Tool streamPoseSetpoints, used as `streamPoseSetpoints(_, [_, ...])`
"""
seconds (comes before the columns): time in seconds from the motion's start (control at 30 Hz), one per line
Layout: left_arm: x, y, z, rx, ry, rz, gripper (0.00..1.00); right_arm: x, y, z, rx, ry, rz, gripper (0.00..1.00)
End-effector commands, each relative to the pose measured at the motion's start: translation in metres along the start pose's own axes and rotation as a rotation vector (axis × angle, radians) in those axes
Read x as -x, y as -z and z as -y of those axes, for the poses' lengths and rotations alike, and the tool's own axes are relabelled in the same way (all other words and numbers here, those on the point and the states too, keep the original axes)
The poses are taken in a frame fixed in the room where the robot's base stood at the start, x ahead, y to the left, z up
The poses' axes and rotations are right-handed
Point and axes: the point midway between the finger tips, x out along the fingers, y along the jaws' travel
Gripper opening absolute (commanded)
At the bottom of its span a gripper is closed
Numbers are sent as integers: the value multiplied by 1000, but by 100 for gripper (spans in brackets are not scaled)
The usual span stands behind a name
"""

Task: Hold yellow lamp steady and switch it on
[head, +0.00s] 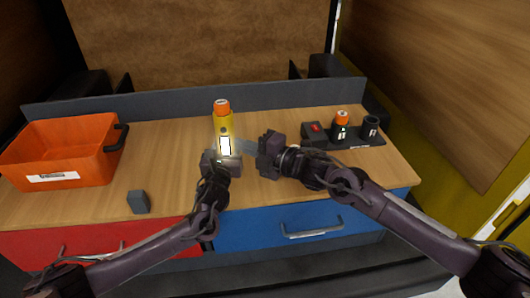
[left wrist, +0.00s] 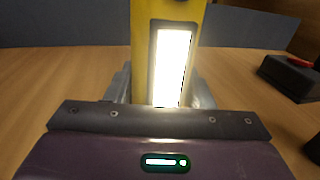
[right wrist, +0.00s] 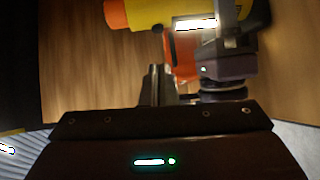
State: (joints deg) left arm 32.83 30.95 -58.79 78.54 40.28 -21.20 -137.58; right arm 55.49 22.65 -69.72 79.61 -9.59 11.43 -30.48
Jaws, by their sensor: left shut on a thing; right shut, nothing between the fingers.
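The yellow lamp (head: 223,124) has an orange top and stands upright on the wooden bench. Its front panel glows bright white, also in the left wrist view (left wrist: 171,62). My left gripper (head: 222,157) is shut around the lower part of the lamp; its fingers flank the body in the left wrist view. My right gripper (head: 243,146) is shut and empty, just right of the lamp. In the right wrist view the lamp (right wrist: 150,14) lies beyond my shut right fingertips (right wrist: 156,72). I cannot tell whether they touch it.
An orange bin (head: 55,148) stands at the left, with a small grey block (head: 138,202) in front. At the right, a dark holder (head: 360,142) carries an orange-topped item (head: 342,122) beside a box with a red button (head: 315,130). A grey board (head: 170,96) closes the bench's back.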

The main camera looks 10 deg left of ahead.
Motion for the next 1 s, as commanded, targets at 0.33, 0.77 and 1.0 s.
streamPoseSetpoints(0.33, [0, 4, -1, -4, -2, -9, 9, 58, 2, 0, -1, 0, -3, 0])
streamPoseSetpoints(0.77, [0, 4, -3, -6, -6, -10, 52, 64, 2, -1, 0, -2, -5, 0])
streamPoseSetpoints(1.0, [0, 2, -3, -4, -6, -5, 74, 64, 2, -1, 0, -2, -5, 0])
